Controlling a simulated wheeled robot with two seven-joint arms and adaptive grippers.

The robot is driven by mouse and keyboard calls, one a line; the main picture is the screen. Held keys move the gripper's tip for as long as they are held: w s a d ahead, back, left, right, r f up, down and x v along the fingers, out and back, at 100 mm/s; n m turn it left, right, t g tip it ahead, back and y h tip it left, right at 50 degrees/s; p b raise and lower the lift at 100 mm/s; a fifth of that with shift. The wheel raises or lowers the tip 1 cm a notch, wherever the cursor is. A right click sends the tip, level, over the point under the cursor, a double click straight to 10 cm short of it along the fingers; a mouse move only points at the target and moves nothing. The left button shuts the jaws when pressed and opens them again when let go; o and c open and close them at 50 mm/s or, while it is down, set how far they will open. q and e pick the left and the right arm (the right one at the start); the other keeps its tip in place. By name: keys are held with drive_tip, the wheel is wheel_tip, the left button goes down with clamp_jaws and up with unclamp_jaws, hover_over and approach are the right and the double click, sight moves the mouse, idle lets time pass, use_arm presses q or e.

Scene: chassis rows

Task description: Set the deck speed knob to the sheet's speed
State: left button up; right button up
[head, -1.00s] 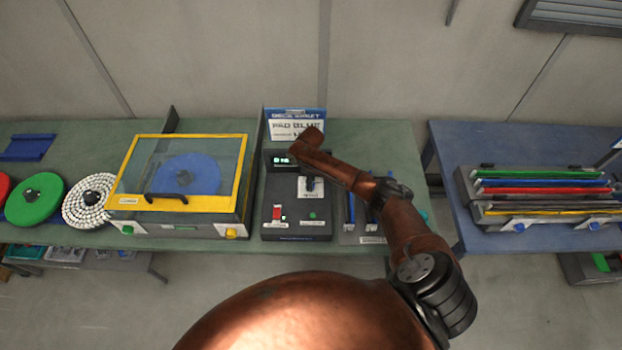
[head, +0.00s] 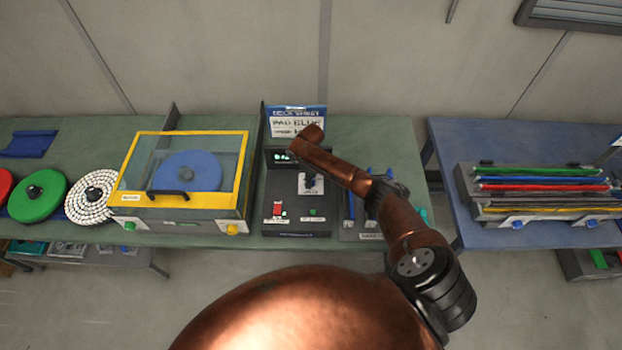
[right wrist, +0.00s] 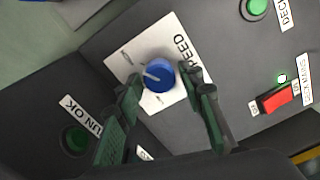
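The blue speed knob (right wrist: 158,75) with a pale pointer line sits on a white plate marked SPEED in the right wrist view. My right gripper (right wrist: 166,88) is open, with one finger on either side of the knob and a gap visible at the right finger. In the head view the white knob plate (head: 318,189) shows on the dark deck panel (head: 295,222), partly covered by a dark shape below my arm. The deck sheet (head: 292,124) stands behind it and reads PAD BLUE; its lower line is partly covered by my arm. My left gripper is not in view.
A small display (head: 282,157) glows green, too small to read. A red switch (right wrist: 277,99) and green buttons are near the knob. Left stands a yellow-framed covered box (head: 190,202) with a blue disc. A blue table (head: 450,215) with coloured strips is at right.

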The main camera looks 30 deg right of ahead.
drive_tip(key=shift+o, duration=0.9)
drive_tip(key=shift+r, duration=0.15)
wheel_tip(320, 180, up, 12)
